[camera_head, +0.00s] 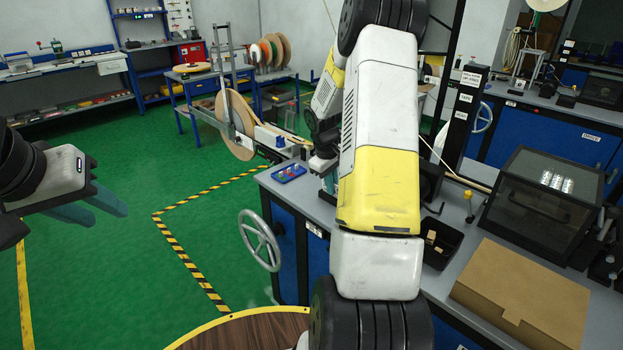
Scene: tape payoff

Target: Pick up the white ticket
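I cannot clearly make out the white ticket in the head view; my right arm covers part of the workbench (460,225). My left gripper (108,214) is at the left edge, over the green floor, away from the bench. Its two teal fingers are apart with nothing between them. My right arm rises through the middle of the view and bends back down behind itself. My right gripper (329,183) is low over the bench's left part, beside a small blue tray (289,175). It is mostly hidden by the arm, so its opening and any contents cannot be told.
A cardboard box (525,298), a black bin (440,243) and a dark clear-lidded case (540,205) stand on the bench's right side. A handwheel (259,240) sticks out at its left. A tape reel (236,125) stands behind. Green floor at left is clear.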

